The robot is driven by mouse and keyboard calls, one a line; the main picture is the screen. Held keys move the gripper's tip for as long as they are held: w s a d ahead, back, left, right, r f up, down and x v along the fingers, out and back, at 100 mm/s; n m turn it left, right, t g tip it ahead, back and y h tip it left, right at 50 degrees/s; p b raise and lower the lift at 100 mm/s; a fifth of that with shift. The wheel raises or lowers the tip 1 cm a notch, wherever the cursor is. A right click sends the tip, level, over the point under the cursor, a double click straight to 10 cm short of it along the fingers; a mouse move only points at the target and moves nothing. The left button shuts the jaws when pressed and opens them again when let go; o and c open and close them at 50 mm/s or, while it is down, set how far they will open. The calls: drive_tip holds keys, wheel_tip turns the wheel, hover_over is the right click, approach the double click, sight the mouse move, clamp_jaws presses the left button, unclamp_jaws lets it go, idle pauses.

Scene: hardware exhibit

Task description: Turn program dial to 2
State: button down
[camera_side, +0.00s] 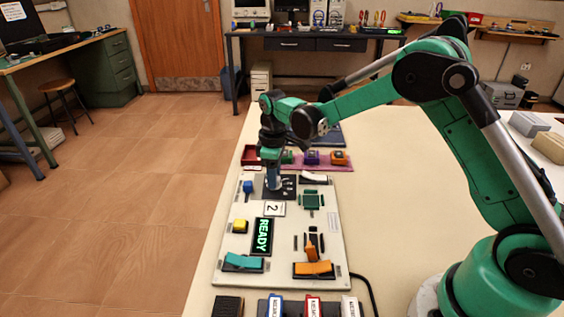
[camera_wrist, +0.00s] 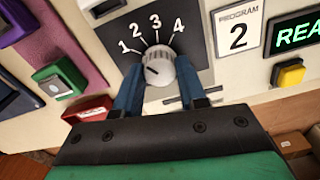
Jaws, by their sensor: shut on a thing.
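The program dial (camera_wrist: 158,68) is a light grey ribbed knob on a dark plate (camera_wrist: 200,73) marked 1, 2, 3 and 4, seen in the wrist view. A dark mark shows on its face, but I cannot tell for sure which number it points to. My gripper (camera_wrist: 160,80) has its two blue fingers on either side of the knob, shut on it. In the side view my gripper (camera_side: 273,181) reaches down onto the dark plate at the board's far end and hides the knob. A white program sign (camera_wrist: 238,31) beside the plate reads 2.
The panel board (camera_side: 232,262) also carries a READY display (camera_side: 262,236), a yellow button (camera_side: 240,226), a blue switch (camera_side: 248,187), and teal (camera_side: 243,262) and orange (camera_side: 313,268) levers. Coloured blocks stand beyond the board. The table (camera_side: 385,190) right of it is clear.

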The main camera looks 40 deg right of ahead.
drive_tip(key=shift+m, duration=1.8)
drive_tip(key=shift+c, duration=2.4)
unclamp_jaws()
drive_tip(key=shift+r, duration=2.85)
